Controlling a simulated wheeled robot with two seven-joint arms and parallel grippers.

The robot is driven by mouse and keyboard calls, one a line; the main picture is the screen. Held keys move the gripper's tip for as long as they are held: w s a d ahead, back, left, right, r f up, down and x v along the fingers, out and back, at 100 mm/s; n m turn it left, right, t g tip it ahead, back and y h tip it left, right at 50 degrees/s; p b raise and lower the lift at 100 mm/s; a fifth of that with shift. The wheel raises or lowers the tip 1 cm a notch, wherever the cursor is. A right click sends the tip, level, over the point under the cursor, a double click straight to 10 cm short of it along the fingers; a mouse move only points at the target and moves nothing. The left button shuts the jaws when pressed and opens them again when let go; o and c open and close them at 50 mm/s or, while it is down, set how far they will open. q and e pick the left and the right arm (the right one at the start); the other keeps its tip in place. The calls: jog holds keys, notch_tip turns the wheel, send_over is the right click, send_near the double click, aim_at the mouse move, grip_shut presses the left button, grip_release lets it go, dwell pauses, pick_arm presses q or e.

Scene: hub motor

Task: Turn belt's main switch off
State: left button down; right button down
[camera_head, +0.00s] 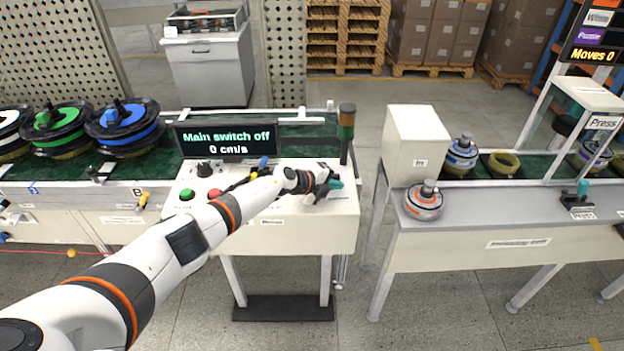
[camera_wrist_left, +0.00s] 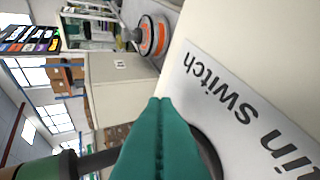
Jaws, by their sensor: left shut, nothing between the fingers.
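The control panel (camera_head: 340,207) stands in the middle of the head view. Its display (camera_head: 228,138) reads "Main switch off" and "0 cm/s". My left arm reaches over the panel from the left. My left gripper (camera_head: 335,184) has teal fingers and is shut and empty at the panel's right end. In the left wrist view its closed fingers (camera_wrist_left: 160,102) are in front of a dark round part (camera_wrist_left: 212,152), seen only as an edge, beside the "Main switch" label (camera_wrist_left: 240,105). The switch is mostly hidden by the gripper, so its position cannot be seen. My right gripper is out of view.
A green button (camera_head: 187,194), a red button (camera_head: 214,193) and a black knob (camera_head: 204,169) are left of my wrist. A signal post (camera_head: 346,130) rises behind the gripper. A white box (camera_head: 415,145) and an orange-ringed motor (camera_head: 424,203) are on the right bench.

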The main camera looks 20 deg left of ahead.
pick_arm(q)
jog(key=shift+w+d, duration=0.1)
jog(key=shift+d, duration=0.05)
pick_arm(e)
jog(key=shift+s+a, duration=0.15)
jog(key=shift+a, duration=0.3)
pick_arm(q)
jog(key=shift+d, duration=0.1)
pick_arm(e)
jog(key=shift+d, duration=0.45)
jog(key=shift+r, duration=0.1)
